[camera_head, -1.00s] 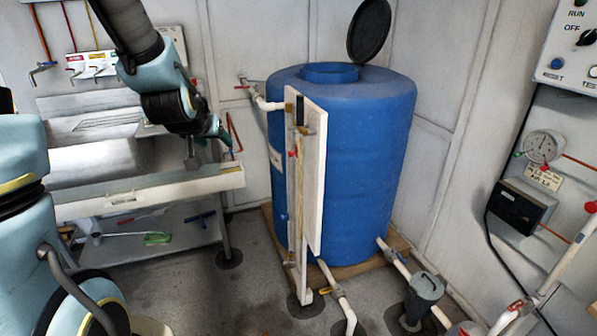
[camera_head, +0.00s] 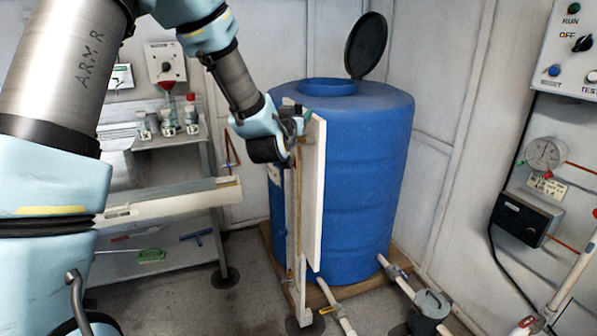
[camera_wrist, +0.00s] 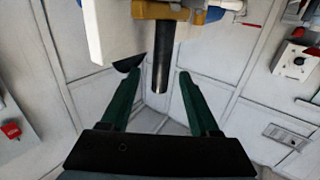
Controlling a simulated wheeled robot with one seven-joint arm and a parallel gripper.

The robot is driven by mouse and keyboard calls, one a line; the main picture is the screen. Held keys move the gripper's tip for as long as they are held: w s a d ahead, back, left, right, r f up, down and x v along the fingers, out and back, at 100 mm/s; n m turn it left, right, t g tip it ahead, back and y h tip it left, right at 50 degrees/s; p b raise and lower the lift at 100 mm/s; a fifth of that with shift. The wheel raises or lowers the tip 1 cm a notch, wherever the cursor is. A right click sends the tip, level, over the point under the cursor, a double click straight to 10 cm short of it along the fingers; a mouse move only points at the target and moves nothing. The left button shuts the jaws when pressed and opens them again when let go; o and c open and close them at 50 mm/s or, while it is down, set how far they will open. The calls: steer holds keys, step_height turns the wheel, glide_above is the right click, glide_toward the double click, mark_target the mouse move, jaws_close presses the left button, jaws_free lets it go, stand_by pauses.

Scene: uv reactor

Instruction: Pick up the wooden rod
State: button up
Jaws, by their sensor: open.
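The wooden rod stands upright along the white board (camera_head: 314,190) on the front of the blue tank. In the wrist view its black end (camera_wrist: 161,66) sticks out of a brass-coloured clip (camera_wrist: 157,11). My gripper (camera_wrist: 159,74) is open, with a green finger on each side of that black end in the picture. I cannot tell how deep it sits between them, and no contact shows. In the head view my gripper (camera_head: 300,122) is at the board's top, where my wrist hides the rod's upper part.
The blue tank (camera_head: 365,190) stands right behind the board, with its black lid (camera_head: 366,45) tilted open. White pipes (camera_head: 398,280) run along the floor at right. A shelf with bottles (camera_head: 168,128) and a white trough (camera_head: 165,203) stand at left.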

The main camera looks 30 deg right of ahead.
steer(key=p+x, duration=0.2)
steer(key=x, duration=0.2)
steer(key=shift+w+d+p, duration=0.2)
steer(key=shift+w+p, duration=0.1)
steer(key=shift+p, duration=0.1)
steer(key=shift+w+d, duration=0.25)
steer(key=shift+f, duration=0.1)
jaws_close()
stand_by(0.9)
